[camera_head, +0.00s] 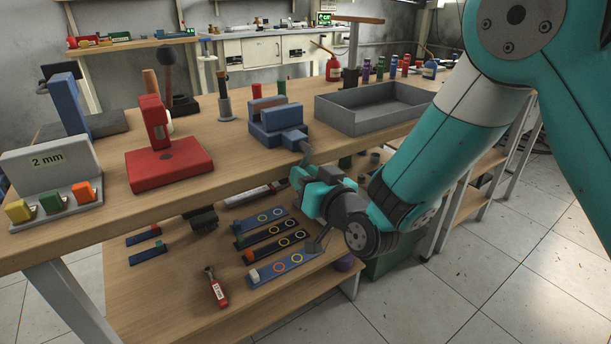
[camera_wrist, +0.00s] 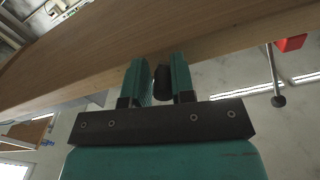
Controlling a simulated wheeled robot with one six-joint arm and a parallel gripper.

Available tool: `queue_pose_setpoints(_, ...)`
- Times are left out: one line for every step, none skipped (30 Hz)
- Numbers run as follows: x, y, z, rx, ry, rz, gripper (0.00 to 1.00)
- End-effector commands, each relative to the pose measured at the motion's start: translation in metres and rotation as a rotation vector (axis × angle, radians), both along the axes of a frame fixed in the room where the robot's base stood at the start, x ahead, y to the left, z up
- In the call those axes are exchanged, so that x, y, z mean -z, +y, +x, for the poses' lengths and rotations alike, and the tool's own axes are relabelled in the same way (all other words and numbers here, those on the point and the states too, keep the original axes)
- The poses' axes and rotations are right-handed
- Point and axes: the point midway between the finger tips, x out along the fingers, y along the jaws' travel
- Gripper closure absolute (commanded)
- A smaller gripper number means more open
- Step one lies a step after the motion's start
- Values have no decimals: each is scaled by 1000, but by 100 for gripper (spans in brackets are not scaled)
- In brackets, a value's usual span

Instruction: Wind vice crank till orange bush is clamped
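The blue vice (camera_head: 280,121) stands at the front edge of the wooden bench. An orange-brown piece (camera_head: 268,103), seemingly the bush, shows at its jaws; whether the jaws touch it is too small to tell. The grey crank arm (camera_head: 307,153) hangs from the vice's front, beyond the bench edge. My gripper (camera_head: 301,176) is at the lower end of this arm. The vice jaws are not identifiable there.
A grey open tray (camera_head: 372,112) stands right of the vice, a red block fixture (camera_head: 170,165) to its left. The bench's front edge (camera_wrist: 100,85) is close to my gripper. A lower shelf with blue strips (camera_head: 283,267) lies beneath. Floor at right is clear.

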Motion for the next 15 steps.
queue_pose_setpoints(0,0,0,-1,-1,1,100)
queue_pose_setpoints(0,0,0,-1,-1,1,100)
queue_pose_setpoints(-1,0,0,-1,-1,1,100)
queue_pose_setpoints(-1,1,0,-1,-1,1,100)
queue_pose_setpoints(-1,1,0,-1,-1,1,100)
queue_pose_setpoints(-1,1,0,-2,-1,1,100)
queue_pose_setpoints(-2,1,-1,-2,1,3,100)
queue_pose_setpoints(-3,1,-1,-2,4,9,100)
queue_pose_setpoints(-5,2,-1,-2,14,22,100)
queue_pose_setpoints(-6,2,-2,-2,24,36,100)
queue_pose_setpoints(-8,3,-2,-3,36,54,100)
queue_pose_setpoints(-11,5,-3,-3,56,83,100)
queue_pose_setpoints(-12,5,-4,-3,74,108,100)
queue_pose_setpoints(-14,6,-4,-3,91,135,100)
queue_pose_setpoints(-15,8,-5,-3,117,172,100)
